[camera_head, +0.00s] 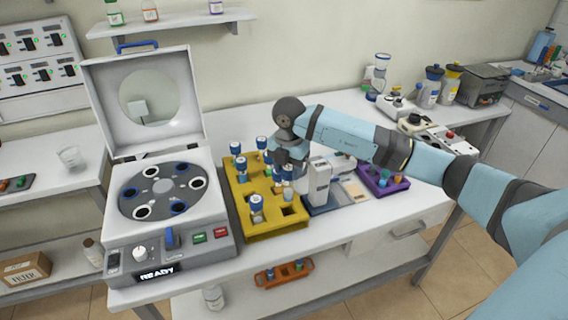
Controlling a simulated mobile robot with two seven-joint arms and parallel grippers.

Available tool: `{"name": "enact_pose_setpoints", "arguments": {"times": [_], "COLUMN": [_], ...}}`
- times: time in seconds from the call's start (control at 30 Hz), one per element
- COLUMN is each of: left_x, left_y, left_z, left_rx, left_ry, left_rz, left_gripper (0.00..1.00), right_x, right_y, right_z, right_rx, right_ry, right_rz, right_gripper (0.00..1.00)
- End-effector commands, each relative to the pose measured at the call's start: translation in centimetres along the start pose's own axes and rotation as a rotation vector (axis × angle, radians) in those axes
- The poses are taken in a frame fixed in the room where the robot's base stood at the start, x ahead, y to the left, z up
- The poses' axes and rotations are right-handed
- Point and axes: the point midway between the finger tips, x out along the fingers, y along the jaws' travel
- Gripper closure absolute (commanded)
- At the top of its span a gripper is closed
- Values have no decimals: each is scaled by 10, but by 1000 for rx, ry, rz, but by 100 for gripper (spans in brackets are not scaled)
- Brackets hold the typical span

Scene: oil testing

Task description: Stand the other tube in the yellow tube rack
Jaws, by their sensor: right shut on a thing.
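The yellow tube rack (274,229) stands on the white table, right of the centrifuge. Several blue-capped tubes stand in it, such as one at the front (256,204) and one at the back left (235,148). Some front-right holes look empty. My right gripper (283,160) points down over the right part of the rack. It is shut on a tube (287,173), mostly hidden by the fingers and the tubes near it. I cannot tell whether this tube's lower end is in a hole. My left gripper is not in view.
The centrifuge (215,218) has its lid (96,85) open and its display reads READY. A white instrument (318,180) stands close to the rack's right side. A purple rack (398,187) is farther right. An orange rack (268,280) sits on the shelf below.

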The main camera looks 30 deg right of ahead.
Motion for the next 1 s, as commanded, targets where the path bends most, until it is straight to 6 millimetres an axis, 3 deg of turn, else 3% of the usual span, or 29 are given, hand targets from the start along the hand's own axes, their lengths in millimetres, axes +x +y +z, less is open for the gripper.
{"name": "enact_pose_setpoints", "arguments": {"times": [0.2,1.0], "left_x": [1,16], "left_y": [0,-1], "left_z": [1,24], "left_rx": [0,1], "left_ry": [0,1], "left_rz": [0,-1], "left_gripper": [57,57], "right_x": [-2,38], "right_y": [-1,-1], "right_z": [4,3], "right_rx": [135,135], "right_ry": [1,1], "right_rz": [0,1], "right_gripper": [82,82]}}
